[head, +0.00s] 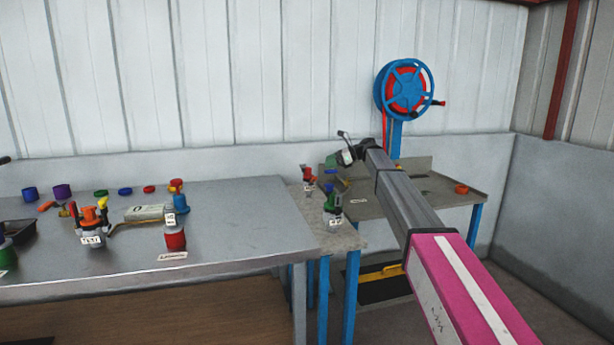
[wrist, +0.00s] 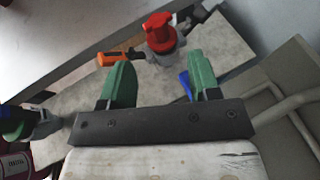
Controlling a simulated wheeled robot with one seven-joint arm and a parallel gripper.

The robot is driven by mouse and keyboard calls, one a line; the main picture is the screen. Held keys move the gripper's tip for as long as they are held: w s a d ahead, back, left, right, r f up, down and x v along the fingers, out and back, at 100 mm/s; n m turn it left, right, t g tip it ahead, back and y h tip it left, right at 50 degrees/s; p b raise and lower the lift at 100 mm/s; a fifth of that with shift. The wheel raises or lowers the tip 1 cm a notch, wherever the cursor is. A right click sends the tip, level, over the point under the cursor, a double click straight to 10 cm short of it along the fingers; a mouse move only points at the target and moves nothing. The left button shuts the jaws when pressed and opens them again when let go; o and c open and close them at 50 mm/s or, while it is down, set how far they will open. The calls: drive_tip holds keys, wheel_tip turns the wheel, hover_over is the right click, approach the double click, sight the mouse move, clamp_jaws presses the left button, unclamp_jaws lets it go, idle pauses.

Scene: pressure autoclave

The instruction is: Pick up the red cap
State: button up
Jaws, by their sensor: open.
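My gripper (wrist: 160,62) is open, with its two green fingers apart and nothing between them. In the wrist view, a red cap-like top (wrist: 157,27) sits on a grey fitting just beyond the fingertips, roughly centred between them; it is apart from both. A red-topped piece (head: 308,173) also shows in the head view on the small middle table, left of my gripper (head: 336,160). A separate flat red cap (head: 149,189) lies on the left table. I cannot tell which of these the task names.
An orange-handled part (wrist: 115,57) lies left of the fitting, and a blue piece (wrist: 185,85) is by the right finger. A green-topped fitting (head: 332,207) stands on the middle table. The left table (head: 240,225) holds several caps and fittings. A red ring (head: 461,189) lies on the right table.

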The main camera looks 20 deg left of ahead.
sight(308, 170)
drive_tip(key=x, duration=1)
drive_tip(key=shift+s+a+f, duration=0.15)
drive_tip(key=shift+a, duration=0.1)
drive_tip(key=c, duration=1)
